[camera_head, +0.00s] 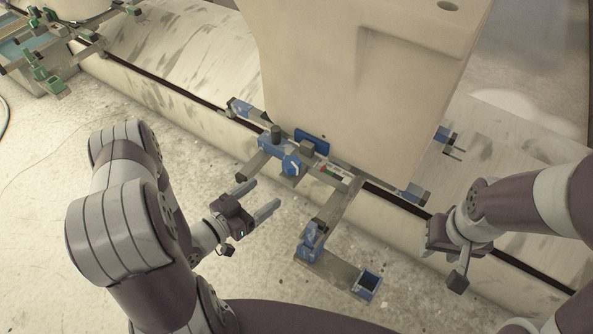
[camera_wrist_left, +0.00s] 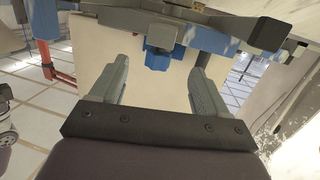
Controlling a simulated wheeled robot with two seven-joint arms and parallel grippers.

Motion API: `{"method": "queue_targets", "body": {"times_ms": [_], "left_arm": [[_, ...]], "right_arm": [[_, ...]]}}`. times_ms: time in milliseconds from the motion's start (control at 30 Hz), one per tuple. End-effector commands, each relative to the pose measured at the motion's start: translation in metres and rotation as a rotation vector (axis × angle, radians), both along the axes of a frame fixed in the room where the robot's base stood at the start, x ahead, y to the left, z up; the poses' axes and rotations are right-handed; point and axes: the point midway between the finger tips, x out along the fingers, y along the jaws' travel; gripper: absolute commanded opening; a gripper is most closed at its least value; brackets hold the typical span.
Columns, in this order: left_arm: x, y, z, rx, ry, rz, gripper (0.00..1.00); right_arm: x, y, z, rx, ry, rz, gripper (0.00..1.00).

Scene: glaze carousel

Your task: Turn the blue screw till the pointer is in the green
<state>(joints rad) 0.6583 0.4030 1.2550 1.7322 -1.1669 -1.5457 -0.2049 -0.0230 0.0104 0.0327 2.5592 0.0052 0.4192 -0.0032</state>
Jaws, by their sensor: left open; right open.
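The blue screw (camera_head: 291,165) is a blue knob on the near side of a grey and blue bracket at the foot of the large beige form. In the left wrist view a blue knob, which looks like the screw (camera_wrist_left: 158,58), lies ahead between the fingertips. A small scale (camera_head: 333,172) with red, green and white marks sits right of the screw; its pointer is too small to read. My left gripper (camera_head: 262,196) is open and empty, short of the screw and apart from it. My right gripper (camera_head: 456,270) is at the right, away from the screw; its fingers are poorly seen.
A grey arm with blue fittings (camera_head: 310,240) reaches from the bracket toward me, right of my left gripper. The large beige form (camera_head: 360,80) stands behind the bracket. A similar bracket with green parts (camera_head: 45,75) is at the far left. The floor left of my gripper is clear.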

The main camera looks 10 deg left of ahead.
Motion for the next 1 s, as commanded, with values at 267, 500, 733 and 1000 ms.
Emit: {"method": "queue_targets", "body": {"times_ms": [267, 500, 733, 1000], "left_arm": [[0.025, -0.015, 0.025, -0.039, -0.123, -0.007, 0.76], [0.078, -0.045, 0.024, -0.038, -0.123, -0.004, 0.76], [0.107, -0.06, 0.026, -0.038, -0.12, 0.0, 0.76], [0.113, -0.063, 0.027, -0.04, -0.117, 0.002, 0.76]], "right_arm": [[0.0, 0.0, -0.008, 0.0, 0.002, 0.0, 0.43], [-0.001, 0.0, -0.023, 0.0, 0.002, 0.0, 0.43], [-0.001, 0.0, -0.031, 0.0, 0.002, 0.0, 0.43], [-0.001, 0.0, -0.031, 0.0, 0.002, 0.0, 0.43]]}}
